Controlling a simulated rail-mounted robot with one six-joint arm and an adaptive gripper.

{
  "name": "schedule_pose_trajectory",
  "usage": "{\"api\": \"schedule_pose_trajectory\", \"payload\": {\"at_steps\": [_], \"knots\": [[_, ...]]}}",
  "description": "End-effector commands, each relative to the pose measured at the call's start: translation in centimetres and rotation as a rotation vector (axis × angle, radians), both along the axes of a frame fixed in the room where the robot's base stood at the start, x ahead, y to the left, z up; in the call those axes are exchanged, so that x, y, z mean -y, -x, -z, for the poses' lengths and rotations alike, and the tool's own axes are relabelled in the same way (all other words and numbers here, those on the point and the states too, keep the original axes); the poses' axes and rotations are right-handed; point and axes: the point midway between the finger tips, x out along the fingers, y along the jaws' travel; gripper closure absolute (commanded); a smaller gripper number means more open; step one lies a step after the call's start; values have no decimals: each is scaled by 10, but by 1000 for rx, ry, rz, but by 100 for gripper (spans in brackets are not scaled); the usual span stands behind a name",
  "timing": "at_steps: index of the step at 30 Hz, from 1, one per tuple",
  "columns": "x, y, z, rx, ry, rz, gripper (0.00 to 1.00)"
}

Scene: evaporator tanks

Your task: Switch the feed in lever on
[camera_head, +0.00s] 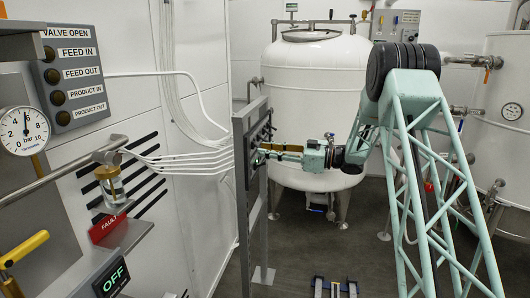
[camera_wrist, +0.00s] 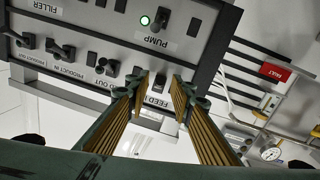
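In the wrist view, the grey control panel (camera_wrist: 85,47) carries several dark levers over white labels. A label starting with FEED (camera_wrist: 154,101) shows between my fingers, its end hidden, so I cannot tell whether it reads feed in or feed out. A dark lever (camera_wrist: 160,82) sits just above that label, in the gap between the fingertips. My gripper (camera_wrist: 163,88) is open, one finger on each side, and holds nothing visible; contact cannot be told. In the head view my gripper (camera_head: 262,152) is at the panel (camera_head: 250,128), seen edge-on, its levers hardly visible.
A valve-open board (camera_head: 68,75) at left has dark feed in and feed out lamps. A pump switch (camera_wrist: 160,20) has a lit green lamp beside it. A white tank (camera_head: 315,100) stands behind the panel. A red fault sign (camera_head: 107,227) and pipes line the left wall.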

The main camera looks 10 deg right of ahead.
Motion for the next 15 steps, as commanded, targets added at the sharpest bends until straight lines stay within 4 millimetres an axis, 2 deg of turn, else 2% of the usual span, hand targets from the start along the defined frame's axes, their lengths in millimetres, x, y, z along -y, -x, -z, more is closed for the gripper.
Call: {"api": "schedule_pose_trajectory", "payload": {"at_steps": [14,15], "knots": [[-5,-3,-1,1,-1,1,78],[-5,-3,-1,1,-1,1,82]]}}
